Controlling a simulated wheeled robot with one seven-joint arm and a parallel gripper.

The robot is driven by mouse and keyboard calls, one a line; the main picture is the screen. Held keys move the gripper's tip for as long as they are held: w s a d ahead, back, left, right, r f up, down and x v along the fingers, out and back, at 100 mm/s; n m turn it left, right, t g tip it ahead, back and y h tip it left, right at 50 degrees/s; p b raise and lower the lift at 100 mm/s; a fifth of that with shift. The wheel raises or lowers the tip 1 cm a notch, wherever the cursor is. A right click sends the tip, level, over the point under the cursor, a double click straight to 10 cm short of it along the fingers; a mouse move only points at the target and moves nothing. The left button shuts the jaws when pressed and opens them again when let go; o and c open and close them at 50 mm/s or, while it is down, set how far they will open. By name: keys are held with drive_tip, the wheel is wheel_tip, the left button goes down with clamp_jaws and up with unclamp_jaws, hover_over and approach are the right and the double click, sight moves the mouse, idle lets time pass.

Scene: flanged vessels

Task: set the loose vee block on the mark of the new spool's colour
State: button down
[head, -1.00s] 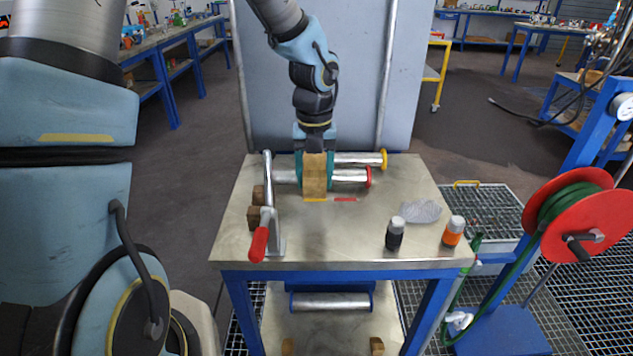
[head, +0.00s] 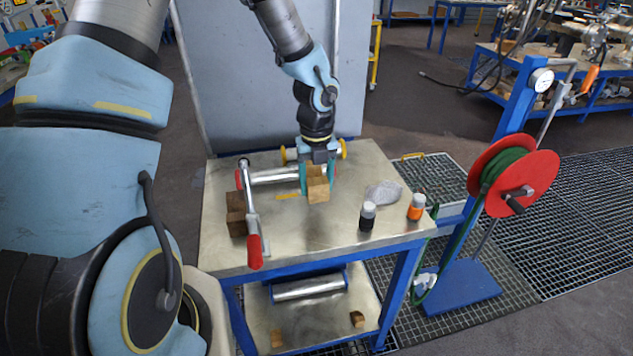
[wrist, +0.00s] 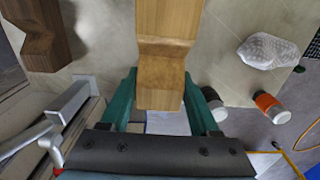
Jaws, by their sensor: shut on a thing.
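My gripper (head: 318,172) is shut on a light wooden vee block (head: 318,190), its teal fingers on either side. In the wrist view the block (wrist: 162,75) sits between the fingers (wrist: 160,110). The block appears held above the bench top; the gap beneath is hard to judge. A yellow mark (head: 288,197) lies on the bench left of the block. The red mark is not visible now. A silver spool with yellow flanges (head: 343,149) lies at the back. A silver spool with red flanges (head: 272,177) lies in front of it, its right end hidden.
A crumpled grey wrap (head: 383,194), a black bottle (head: 367,217) and an orange bottle (head: 416,207) stand at the right. The bench top's front middle (head: 310,235) is clear.

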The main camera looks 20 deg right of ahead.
drive_tip(key=shift+r+p, duration=0.1)
drive_tip(key=shift+p, duration=0.2)
drive_tip(key=shift+f+b, duration=1.85)
drive_tip(key=shift+f, duration=1.35)
drive_tip(key=shift+f, duration=0.3)
drive_tip(key=shift+c, duration=0.2)
unclamp_jaws()
